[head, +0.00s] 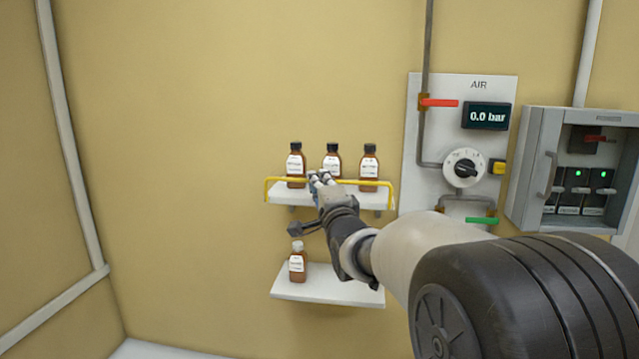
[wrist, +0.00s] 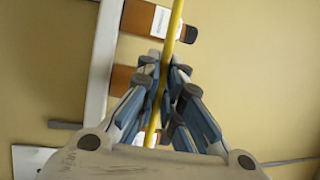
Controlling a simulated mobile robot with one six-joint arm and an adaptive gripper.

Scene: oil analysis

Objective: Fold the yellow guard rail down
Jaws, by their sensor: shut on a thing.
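The yellow guard rail (head: 282,179) stands up along the front of the upper shelf (head: 376,201), level with the lower part of the bottles. Its right end bends down beside the shelf. My gripper (head: 321,178) is at the middle of the rail in the head view. In the wrist view the yellow rail (wrist: 174,27) runs between the fingers of my gripper (wrist: 165,85), which are shut on it. The fingers hide part of the rail.
Three brown bottles with black caps, the left one (head: 296,166) among them, stand behind the rail. A white-capped bottle (head: 297,264) stands on the lower shelf (head: 325,292). The AIR panel (head: 432,130) and a grey cabinet (head: 529,160) are at right. The wall at left is clear.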

